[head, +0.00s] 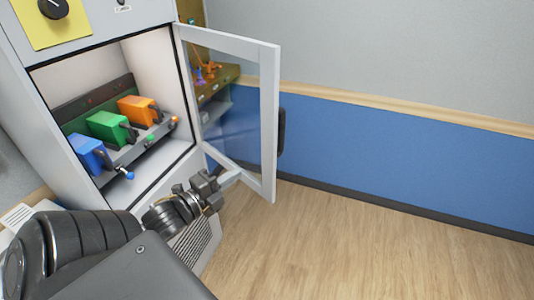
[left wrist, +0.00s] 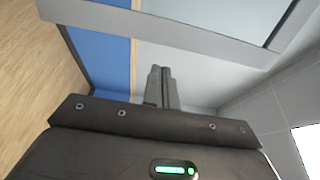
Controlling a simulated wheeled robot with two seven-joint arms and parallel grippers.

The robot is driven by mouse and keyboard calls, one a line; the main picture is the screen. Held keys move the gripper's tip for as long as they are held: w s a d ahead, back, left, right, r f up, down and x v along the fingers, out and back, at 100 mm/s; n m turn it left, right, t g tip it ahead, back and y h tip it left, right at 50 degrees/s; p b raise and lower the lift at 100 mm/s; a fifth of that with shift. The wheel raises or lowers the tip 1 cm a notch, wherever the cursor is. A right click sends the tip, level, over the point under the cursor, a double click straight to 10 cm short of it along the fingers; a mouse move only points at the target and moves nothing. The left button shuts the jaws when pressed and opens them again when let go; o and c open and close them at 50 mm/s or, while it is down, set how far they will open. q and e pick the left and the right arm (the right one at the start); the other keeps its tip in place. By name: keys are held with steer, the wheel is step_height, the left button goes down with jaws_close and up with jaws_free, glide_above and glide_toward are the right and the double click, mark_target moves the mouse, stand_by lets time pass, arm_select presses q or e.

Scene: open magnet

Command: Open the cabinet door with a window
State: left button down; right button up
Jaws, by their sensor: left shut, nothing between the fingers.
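The cabinet door with a window (head: 269,120) stands wide open, swung out to the right of the grey cabinet (head: 105,22). Its dark handle (head: 281,132) shows on the outer side. My left gripper (head: 222,175) is shut and empty by the inner side of the door's lower frame; whether it touches is unclear. In the left wrist view the shut fingers (left wrist: 160,73) point toward the pale door frame (left wrist: 190,35), which crosses the top. My right gripper is out of view.
Inside the cabinet are blue (head: 90,153), green (head: 110,127) and orange (head: 138,108) switch-like blocks. A yellow panel with a black knob (head: 53,9) is above. A blue and grey wall (head: 400,150) stands behind. The wooden floor (head: 350,250) at right is clear.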

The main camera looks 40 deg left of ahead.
arm_select(q)
glide_toward(271, 150)
steer(key=w+p, duration=0.1)
steer(key=w, duration=0.1)
steer(key=w+p, duration=0.1)
steer(key=w, duration=0.4)
steer(key=shift+w+d+r+p, duration=0.15)
steer(key=shift+d+p, duration=0.15)
steer(key=shift+p, duration=0.1)
steer(key=shift+w, duration=0.45)
